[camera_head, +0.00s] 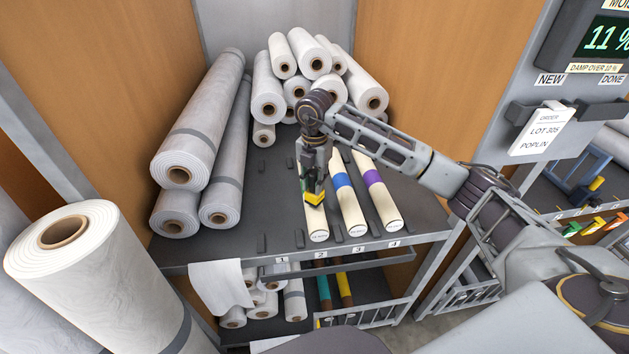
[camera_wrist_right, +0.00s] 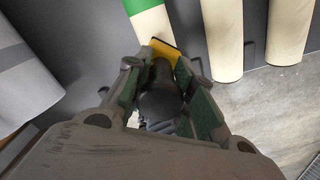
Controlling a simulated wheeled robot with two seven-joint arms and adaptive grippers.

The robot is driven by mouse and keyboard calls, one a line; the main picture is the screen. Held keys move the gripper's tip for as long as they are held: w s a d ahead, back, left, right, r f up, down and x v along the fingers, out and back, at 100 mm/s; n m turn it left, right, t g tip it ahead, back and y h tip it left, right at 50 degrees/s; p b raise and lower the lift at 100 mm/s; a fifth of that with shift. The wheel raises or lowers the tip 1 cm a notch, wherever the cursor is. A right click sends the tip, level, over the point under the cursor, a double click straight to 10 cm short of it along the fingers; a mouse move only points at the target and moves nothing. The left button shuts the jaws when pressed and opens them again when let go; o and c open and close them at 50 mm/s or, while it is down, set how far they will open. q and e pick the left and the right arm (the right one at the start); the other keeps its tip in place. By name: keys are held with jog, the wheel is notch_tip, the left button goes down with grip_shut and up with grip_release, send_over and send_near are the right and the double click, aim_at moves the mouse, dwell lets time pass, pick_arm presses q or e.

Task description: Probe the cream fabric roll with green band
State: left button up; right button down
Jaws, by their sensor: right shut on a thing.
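The cream fabric roll with green band (camera_head: 317,222) lies on the shelf by label 2. My right gripper (camera_head: 313,180) is shut on a dark probe (camera_wrist_right: 160,95) with a yellow end (camera_head: 314,198). The yellow end is over the roll's near part, in front of the band, on or very close to its surface; I cannot tell which. The meter display (camera_head: 608,38) reads 11 %, above a "DAMP OVER 10 %" label. My left gripper is out of view.
A cream roll with a blue band (camera_head: 349,205) and one with a purple band (camera_head: 380,200) lie to the right. Grey-white rolls (camera_head: 200,130) lean at left, and a white pile (camera_head: 300,80) is behind.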

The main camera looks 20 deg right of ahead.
aim_at(314, 172)
jog(key=shift+f+b, duration=0.4)
jog(key=shift+f, duration=0.3)
dwell(2.3)
jog(key=shift+r, duration=0.1)
jog(key=shift+r+p, duration=2)
jog(key=shift+r, duration=1.5)
